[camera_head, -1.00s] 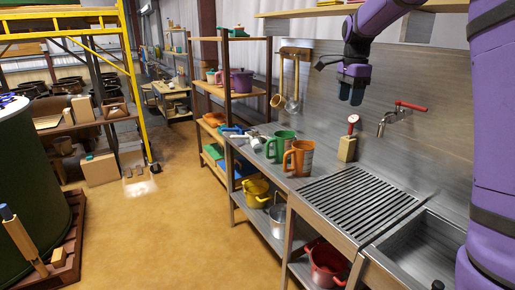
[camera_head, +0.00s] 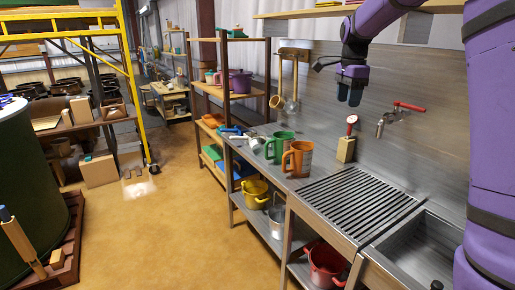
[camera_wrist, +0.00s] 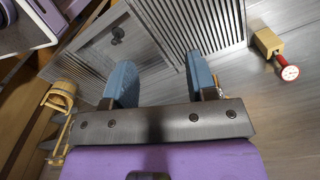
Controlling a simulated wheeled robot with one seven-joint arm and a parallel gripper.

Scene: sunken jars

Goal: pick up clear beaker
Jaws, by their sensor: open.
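My gripper (camera_head: 350,92) hangs high over the metal counter, near the back wall, with its fingers pointing down. In the wrist view its two blue fingers (camera_wrist: 160,62) are apart, with nothing between them. No clear beaker can be made out in the wrist view.
An orange mug (camera_head: 298,159) stands beside the green one. A wooden block with a red gauge (camera_head: 347,147) stands near the wall, left of the red-handled tap (camera_head: 396,115). The slatted drainer (camera_head: 360,200) is bare, beside the sink (camera_head: 425,250). Ladles (camera_head: 281,90) hang on the wall.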

